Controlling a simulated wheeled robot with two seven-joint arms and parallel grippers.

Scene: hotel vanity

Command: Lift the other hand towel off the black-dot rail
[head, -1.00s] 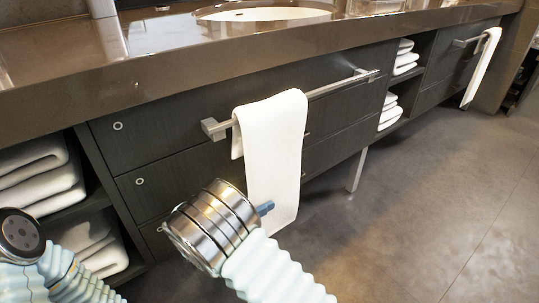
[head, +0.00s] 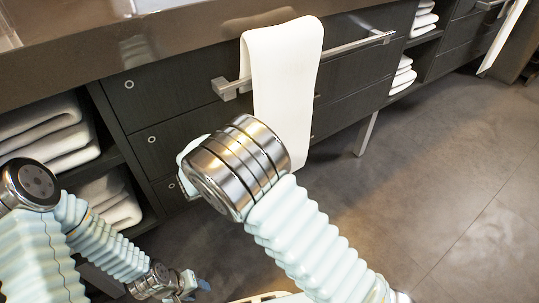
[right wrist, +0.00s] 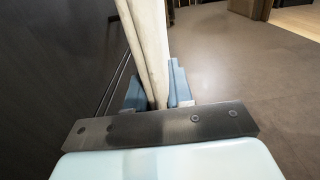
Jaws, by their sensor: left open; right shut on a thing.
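A white hand towel (head: 282,85) hangs in front of the near rail (head: 345,48), its folded top clearly above the bar. Whether its back layer is still behind the bar is hidden. My right gripper (right wrist: 155,90) is shut on this towel; its fingers are on both sides of it in the right wrist view, and my own wrist hides them in the head view. My left gripper (head: 196,286) is open and empty, low at the lower left, away from the towel. Another white towel (head: 503,38) hangs on the far rail (head: 487,4). No black dot can be made out on either rail.
The dark drawer front (head: 165,85) lies close behind the near rail, under the brown countertop (head: 120,45). Folded towels (head: 45,130) fill open shelves at left, with more (head: 402,75) to the right. The floor (head: 420,170) at right is clear.

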